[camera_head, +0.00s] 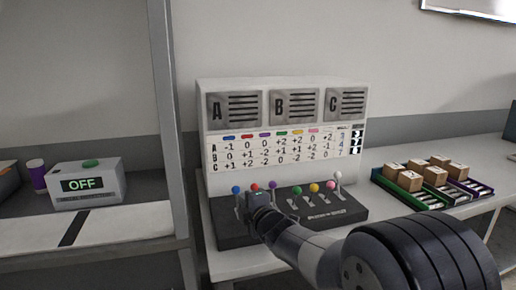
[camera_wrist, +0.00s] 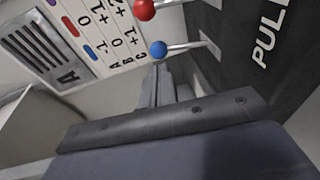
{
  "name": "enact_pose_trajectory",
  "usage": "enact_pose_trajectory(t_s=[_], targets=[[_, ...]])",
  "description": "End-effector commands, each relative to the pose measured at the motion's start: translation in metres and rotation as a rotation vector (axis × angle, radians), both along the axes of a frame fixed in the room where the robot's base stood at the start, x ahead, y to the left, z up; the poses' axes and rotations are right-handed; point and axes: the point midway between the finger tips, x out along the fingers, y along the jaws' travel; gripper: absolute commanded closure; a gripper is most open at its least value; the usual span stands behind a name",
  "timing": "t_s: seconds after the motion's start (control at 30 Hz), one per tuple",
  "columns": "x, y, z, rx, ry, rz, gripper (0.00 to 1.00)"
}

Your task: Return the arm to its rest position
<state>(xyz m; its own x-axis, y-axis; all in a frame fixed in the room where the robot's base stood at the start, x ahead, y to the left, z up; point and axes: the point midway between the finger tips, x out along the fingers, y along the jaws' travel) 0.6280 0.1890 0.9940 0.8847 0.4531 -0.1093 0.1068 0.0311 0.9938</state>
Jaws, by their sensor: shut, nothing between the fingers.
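My arm reaches from the lower right toward the lever console (camera_head: 345,211). My gripper (camera_head: 258,203) is at the console's left part, near the red lever knob (camera_head: 255,187) and the blue lever knob (camera_head: 237,190). In the wrist view my gripper (camera_wrist: 157,75) shows its fingers together with nothing between them. The blue knob (camera_wrist: 158,49) is just beyond the fingertips there, and the red knob (camera_wrist: 145,9) is farther up. I cannot tell whether the fingers touch a lever.
A white panel (camera_head: 205,110) with a number table stands behind the levers. Purple, green, yellow, pink and white knobs stand to the right. Trays with brown boxes (camera_head: 410,182) are on the right counter. A grey post (camera_head: 165,120) and a box reading OFF (camera_head: 112,190) are left.

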Motion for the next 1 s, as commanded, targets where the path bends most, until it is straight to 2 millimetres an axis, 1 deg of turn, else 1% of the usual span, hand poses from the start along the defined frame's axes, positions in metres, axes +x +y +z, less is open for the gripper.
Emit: enact_pose_trajectory(t_s=[0.17, 0.37, 1.0], targets=[[0.0, 0.0, 0.001, 0.0, 0.001, 0.0, 1.0], [0.002, 0.001, 0.006, -0.005, 0.019, 0.003, 1.0], [0.013, 0.008, 0.022, -0.038, 0.146, 0.012, 1.0]])
